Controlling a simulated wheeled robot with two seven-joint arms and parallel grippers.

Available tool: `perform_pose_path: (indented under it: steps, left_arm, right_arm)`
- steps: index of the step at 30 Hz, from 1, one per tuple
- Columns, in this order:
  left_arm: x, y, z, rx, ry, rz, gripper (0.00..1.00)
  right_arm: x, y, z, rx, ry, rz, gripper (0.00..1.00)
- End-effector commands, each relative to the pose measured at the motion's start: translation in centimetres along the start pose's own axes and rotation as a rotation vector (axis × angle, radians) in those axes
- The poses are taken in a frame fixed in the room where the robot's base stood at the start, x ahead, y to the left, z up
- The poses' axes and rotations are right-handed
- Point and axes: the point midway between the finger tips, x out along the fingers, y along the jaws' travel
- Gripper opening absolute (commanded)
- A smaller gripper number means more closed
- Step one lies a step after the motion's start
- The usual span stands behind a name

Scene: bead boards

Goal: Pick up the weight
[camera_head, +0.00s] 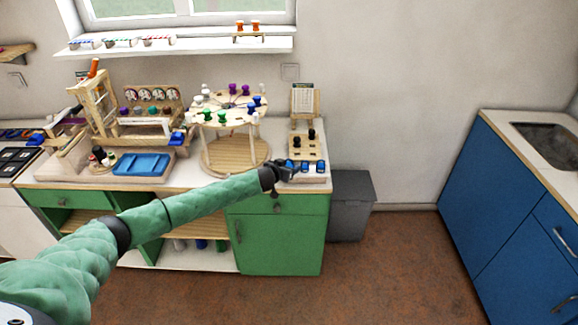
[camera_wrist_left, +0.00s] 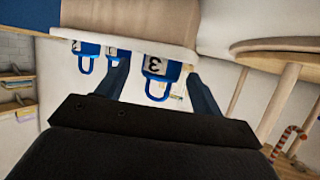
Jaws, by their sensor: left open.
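A small blue weight marked 3 (camera_wrist_left: 156,68), with a blue loop handle, shows in the left wrist view, which looks upside down. My left gripper (camera_wrist_left: 157,80) is open, with one dark finger on each side of this weight in the picture. I cannot tell whether the fingers touch it. Two more blue weights, one in the middle (camera_wrist_left: 114,52) and one at the left (camera_wrist_left: 86,48), sit in the same row. In the head view my left gripper (camera_head: 283,172) is at the left end of the blue weights (camera_head: 306,167) on the counter's front right corner. My right gripper is not in view.
A round wooden stand with coloured pegs (camera_head: 232,107) is left of the gripper. A peg board with black pegs (camera_head: 304,146) is behind the weights. A blue tray (camera_head: 142,165) lies further left. A grey bin (camera_head: 351,205) stands right of the green cabinet (camera_head: 285,243).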

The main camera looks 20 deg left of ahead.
Motion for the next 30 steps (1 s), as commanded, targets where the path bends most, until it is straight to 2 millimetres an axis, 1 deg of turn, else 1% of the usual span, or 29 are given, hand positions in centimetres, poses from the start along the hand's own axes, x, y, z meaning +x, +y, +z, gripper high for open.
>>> perform_pose_path:
  steps: [7, 8, 9, 11, 12, 14, 15, 17, 24, 28, 29, 30]
  left_arm:
    - [0.1, 0.0, 0.1, 0.0, 0.0, 0.0, 0.67]
    - [0.1, 0.0, 0.1, 0.0, 0.0, 0.0, 0.65]
    - [0.1, 0.0, 0.1, 0.0, 0.0, 0.0, 0.57]
    - [0.1, 0.0, 0.0, 0.0, 0.0, 0.0, 0.45]
    - [0.1, 0.0, 0.0, 0.0, 0.0, 0.0, 0.37]
    - [0.1, 0.0, 0.0, 0.0, 0.0, 0.0, 0.26]
    - [0.1, 0.0, 0.0, 0.0, 0.0, 0.0, 0.18]
    - [0.1, 0.0, 0.0, 0.0, 0.0, 0.0, 0.06]
    - [0.1, 0.0, -0.1, 0.0, 0.001, 0.0, 0.06]
    - [-0.1, -0.1, -0.7, 0.0, 0.003, -0.001, 0.06]
    - [-0.2, -0.1, -1.0, 0.0, 0.004, -0.001, 0.06]
    - [-0.4, -0.1, -1.4, 0.001, 0.004, -0.001, 0.06]
  right_arm:
    - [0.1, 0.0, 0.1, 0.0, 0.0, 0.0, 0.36]
    - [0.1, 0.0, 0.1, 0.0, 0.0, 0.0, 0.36]
    - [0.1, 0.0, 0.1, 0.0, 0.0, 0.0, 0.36]
    - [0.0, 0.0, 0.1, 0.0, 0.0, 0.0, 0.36]
    - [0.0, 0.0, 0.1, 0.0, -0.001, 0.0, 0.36]
    - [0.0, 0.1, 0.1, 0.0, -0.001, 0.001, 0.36]
    - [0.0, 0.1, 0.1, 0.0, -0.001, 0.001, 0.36]
    - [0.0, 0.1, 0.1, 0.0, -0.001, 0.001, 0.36]
    - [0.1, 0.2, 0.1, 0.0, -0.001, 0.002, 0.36]
    - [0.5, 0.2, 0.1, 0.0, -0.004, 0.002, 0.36]
    - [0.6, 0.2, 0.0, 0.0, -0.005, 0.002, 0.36]
    - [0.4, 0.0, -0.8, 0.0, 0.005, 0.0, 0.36]
